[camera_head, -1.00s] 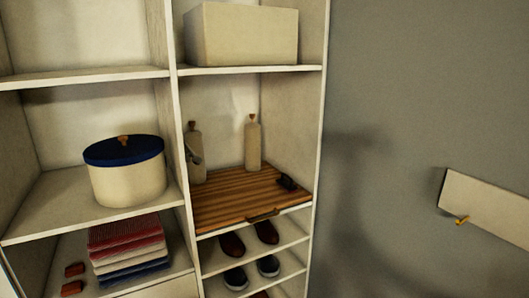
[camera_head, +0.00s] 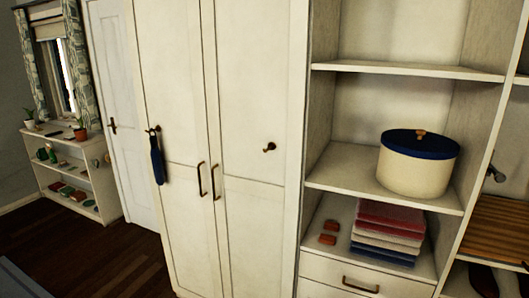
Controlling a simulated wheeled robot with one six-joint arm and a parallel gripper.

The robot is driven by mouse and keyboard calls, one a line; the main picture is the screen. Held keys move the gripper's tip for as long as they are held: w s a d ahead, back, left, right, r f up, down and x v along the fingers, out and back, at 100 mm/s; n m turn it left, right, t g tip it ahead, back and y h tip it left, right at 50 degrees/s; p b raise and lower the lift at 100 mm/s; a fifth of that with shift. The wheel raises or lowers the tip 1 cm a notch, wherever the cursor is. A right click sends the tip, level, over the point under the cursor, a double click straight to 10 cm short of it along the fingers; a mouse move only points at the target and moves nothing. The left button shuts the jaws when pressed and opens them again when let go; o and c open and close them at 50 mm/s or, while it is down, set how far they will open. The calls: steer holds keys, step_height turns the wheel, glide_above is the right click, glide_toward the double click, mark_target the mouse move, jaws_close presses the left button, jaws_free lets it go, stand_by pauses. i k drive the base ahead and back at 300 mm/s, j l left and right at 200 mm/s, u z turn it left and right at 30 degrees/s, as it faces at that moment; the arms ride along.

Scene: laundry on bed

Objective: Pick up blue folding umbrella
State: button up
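A dark blue, narrow, long object (camera_head: 157,160) hangs from a knob on the left wardrobe door. It looks like a folded umbrella, with its upper end at the knob and its body pointing down. It is apart from the door handles to its right. My gripper is not in view.
A white wardrobe (camera_head: 240,120) with two tall doors stands in the middle. Open shelves at right hold a cream box with a blue lid (camera_head: 417,165) and folded cloths (camera_head: 388,232). A low white shelf (camera_head: 98,150) stands at far left by the window. Dark wood floor (camera_head: 115,262) is clear at left.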

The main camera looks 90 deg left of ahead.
mark_target(155, 154)
steer(key=u, duration=3.55)
